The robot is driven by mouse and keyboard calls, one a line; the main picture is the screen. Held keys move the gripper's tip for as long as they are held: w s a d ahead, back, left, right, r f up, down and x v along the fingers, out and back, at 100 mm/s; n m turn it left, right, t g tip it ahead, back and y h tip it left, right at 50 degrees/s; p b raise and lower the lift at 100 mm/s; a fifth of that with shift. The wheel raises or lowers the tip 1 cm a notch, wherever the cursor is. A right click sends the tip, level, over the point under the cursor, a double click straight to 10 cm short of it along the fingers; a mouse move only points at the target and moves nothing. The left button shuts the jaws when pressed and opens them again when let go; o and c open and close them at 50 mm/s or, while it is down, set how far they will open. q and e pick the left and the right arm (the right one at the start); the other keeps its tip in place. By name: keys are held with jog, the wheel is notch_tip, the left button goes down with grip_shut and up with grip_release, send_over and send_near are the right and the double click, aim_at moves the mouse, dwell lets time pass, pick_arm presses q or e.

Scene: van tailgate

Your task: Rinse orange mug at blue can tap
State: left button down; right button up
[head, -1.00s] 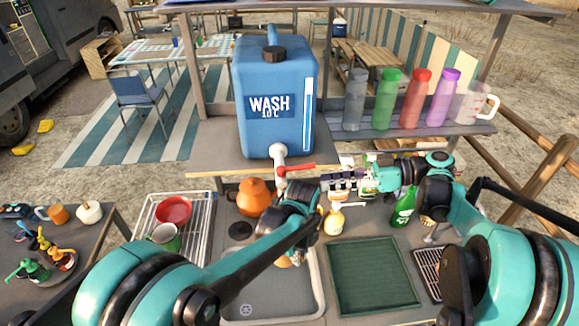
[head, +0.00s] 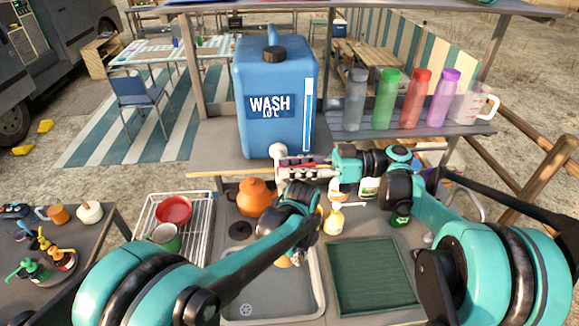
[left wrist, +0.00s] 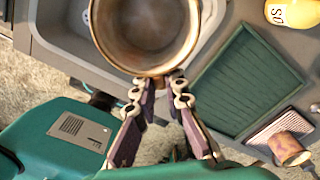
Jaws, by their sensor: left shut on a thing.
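The orange mug shows in the left wrist view (left wrist: 145,35) with its open mouth towards the camera, over the grey sink. My left gripper (left wrist: 175,84) is shut on its near side. In the head view only a sliver of the mug (head: 284,262) shows below my left wrist, over the basin (head: 265,296). The blue WASH can (head: 272,100) stands on the shelf, with its white tap (head: 279,151) at the front bottom edge. My right gripper (head: 288,167) is at the tap, its fingers around the red lever (head: 303,161); whether they press on it is unclear.
A green ribbed mat (head: 370,275) lies right of the basin. A wire rack (head: 200,225) with a red bowl (head: 173,210) and green mug (head: 165,236) stands left. An orange pot (head: 254,197) and yellow bottle (head: 334,222) stand behind the basin. Several coloured bottles line the right shelf.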

jog(key=shift+a, duration=0.3)
grip_shut()
jog(key=shift+s+m+t, duration=0.2)
jog(key=shift+m+t, duration=0.9)
jog(key=shift+t, duration=0.6)
grip_release()
jog(key=shift+d, duration=0.15)
